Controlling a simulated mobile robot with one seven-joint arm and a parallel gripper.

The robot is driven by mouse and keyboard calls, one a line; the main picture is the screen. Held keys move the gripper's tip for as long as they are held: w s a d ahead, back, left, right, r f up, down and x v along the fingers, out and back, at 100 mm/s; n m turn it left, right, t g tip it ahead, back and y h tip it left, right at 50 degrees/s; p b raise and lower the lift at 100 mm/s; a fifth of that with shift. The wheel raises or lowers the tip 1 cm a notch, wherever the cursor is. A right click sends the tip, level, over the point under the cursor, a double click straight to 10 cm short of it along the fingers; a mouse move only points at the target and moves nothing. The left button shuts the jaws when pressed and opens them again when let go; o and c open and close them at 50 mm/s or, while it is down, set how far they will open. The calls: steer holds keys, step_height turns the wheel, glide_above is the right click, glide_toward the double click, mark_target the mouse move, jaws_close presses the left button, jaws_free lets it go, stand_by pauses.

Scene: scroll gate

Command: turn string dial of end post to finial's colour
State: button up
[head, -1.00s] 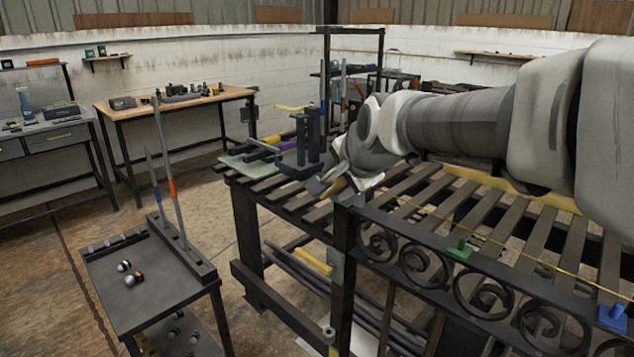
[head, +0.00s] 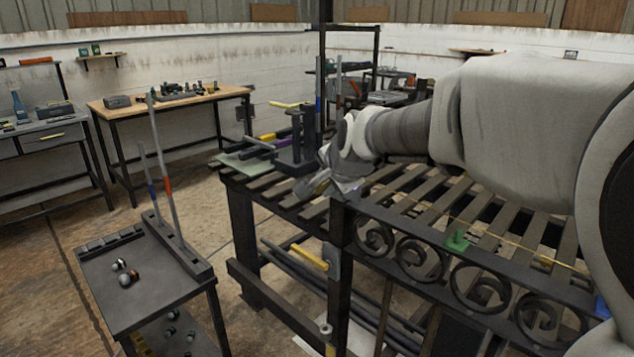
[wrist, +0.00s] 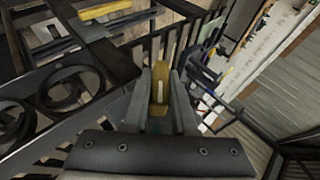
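The scroll gate's dark end post (head: 340,285) stands at the front, with a taut string (head: 500,238) running from near its top along the gate to the right. My gripper (head: 328,188) is at the top of this post. In the wrist view, a yellow piece with a white line (wrist: 159,88), likely the string dial, sits between the two fingers (wrist: 161,100), which appear to touch both sides. In the head view my gripper hides this piece. Two balls, likely finials, lie on the cart: a silver one (head: 119,264) and one with an orange part (head: 128,279).
A green clip (head: 457,241) and a blue clip (head: 602,307) sit along the gate. A black fixture (head: 297,150) stands behind my gripper. Rods stand upright on the cart (head: 130,290).

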jaws_close()
steer(key=shift+r+p, duration=0.3)
steer(key=shift+p, duration=0.9)
steer(key=g+h+p, duration=0.1)
steer(key=p, duration=0.4)
steer(key=shift+r, duration=0.1)
steer(key=n+g+h+p, duration=0.1)
steer(key=g+h+p, duration=0.1)
steer(key=p, duration=0.3)
steer(key=shift+a+g+h+p, duration=0.1)
steer(key=shift+g+h+p, duration=0.3)
steer(key=shift+g, duration=0.2)
steer(key=g+h+p, duration=0.1)
steer(key=g+p, duration=0.1)
steer(key=p, duration=0.1)
steer(key=shift+f+n+h, duration=0.25)
steer(key=shift+n+h, duration=0.15)
steer(key=shift+f, duration=0.1)
